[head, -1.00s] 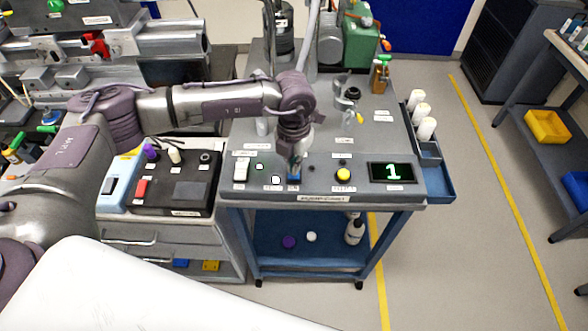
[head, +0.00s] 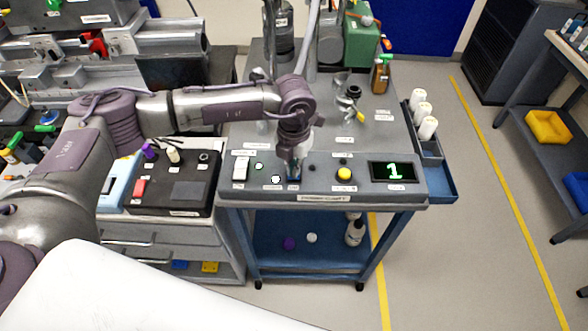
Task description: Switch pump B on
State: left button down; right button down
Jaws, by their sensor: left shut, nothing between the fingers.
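A pump cart (head: 240,203) stands in front of me with a sloped control panel along its front edge. My left gripper (head: 294,176) is shut and empty, pointing down at the panel right of the white lamp. It hides most of the blue control there; whether it touches is unclear. The labels are too small to read. My right gripper is not in view.
A black control box (head: 190,190) with knobs sits left of the cart on a drawer unit. Pump parts, a brown bottle (head: 380,76) and a green box (head: 360,40) stand at the cart's back.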

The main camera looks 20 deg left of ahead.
pick_arm(q)
jog(key=shift+f+b, duration=0.35)
jog(key=shift+f, duration=0.05)
jog(key=shift+r, duration=0.1)
jog(key=shift+r+p, duration=0.55)
jog(key=shift+r, duration=0.2)
jog(key=shift+r+p, duration=1.25)
jog(key=shift+r, duration=1.45)
